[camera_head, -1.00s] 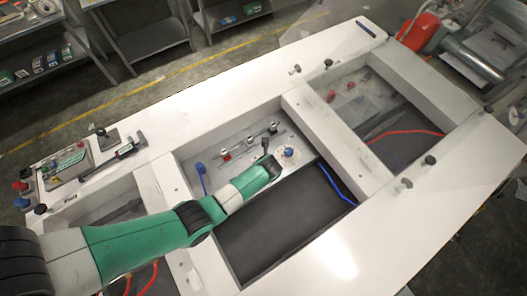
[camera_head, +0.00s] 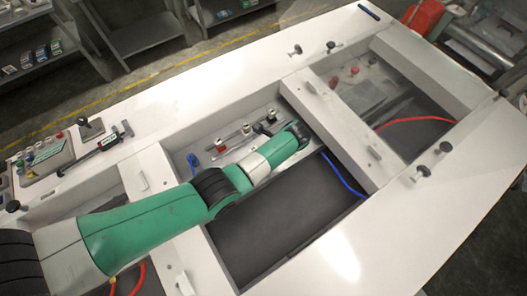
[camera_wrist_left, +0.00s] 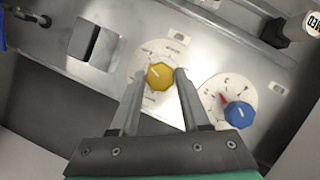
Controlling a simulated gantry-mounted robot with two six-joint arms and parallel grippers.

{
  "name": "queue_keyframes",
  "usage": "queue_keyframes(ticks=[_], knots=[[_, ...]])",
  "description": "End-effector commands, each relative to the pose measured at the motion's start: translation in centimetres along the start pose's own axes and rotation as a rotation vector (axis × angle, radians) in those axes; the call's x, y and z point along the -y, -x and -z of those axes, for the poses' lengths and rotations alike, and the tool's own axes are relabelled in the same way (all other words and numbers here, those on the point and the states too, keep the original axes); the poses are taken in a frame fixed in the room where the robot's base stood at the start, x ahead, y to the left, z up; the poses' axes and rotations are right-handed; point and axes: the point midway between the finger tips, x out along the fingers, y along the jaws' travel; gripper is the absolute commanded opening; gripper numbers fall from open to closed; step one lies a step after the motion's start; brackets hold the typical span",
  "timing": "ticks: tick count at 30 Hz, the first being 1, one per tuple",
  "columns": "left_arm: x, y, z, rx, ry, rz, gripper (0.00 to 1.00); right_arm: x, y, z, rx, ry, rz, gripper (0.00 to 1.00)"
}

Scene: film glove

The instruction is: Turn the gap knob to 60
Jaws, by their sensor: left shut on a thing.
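A yellow faceted knob (camera_wrist_left: 159,76) sits on a round white dial (camera_wrist_left: 146,57) in the left wrist view. My left gripper (camera_wrist_left: 157,80) has its two fingers on either side of this knob and is shut on it. The dial's print is too small to read. A blue knob (camera_wrist_left: 238,115) sits on a second white dial (camera_wrist_left: 214,92) to the right, with a red mark, outside the fingers. In the head view my green and white left arm reaches into the middle bay; its wrist hides the dials and fingertips. My right gripper does not show.
Beside the dials is a metal panel (camera_wrist_left: 60,40) with a rectangular slot (camera_wrist_left: 92,46). The white frame (camera_head: 325,118) walls the bay; a dark sheet (camera_head: 270,215) and blue cable (camera_head: 342,176) lie below.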

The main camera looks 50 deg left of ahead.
Motion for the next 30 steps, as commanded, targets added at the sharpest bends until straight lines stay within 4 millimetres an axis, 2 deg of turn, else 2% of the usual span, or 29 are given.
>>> queue_keyframes(ticks=[1, 3, 15, 30], knots=[[0.2, -0.5, 0.3, -0.002, 0.041, -0.015, 0.00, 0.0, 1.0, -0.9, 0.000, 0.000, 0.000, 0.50], [0.2, -0.5, 0.3, -0.002, 0.101, -0.040, 0.00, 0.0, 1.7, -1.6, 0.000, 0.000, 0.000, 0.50], [0.3, -0.3, 0.1, -0.001, 0.360, -0.149, 0.00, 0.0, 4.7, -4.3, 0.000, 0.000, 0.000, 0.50], [0.3, -0.1, -0.1, -0.001, 0.446, -0.185, 0.00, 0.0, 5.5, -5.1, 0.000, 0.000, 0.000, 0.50]])
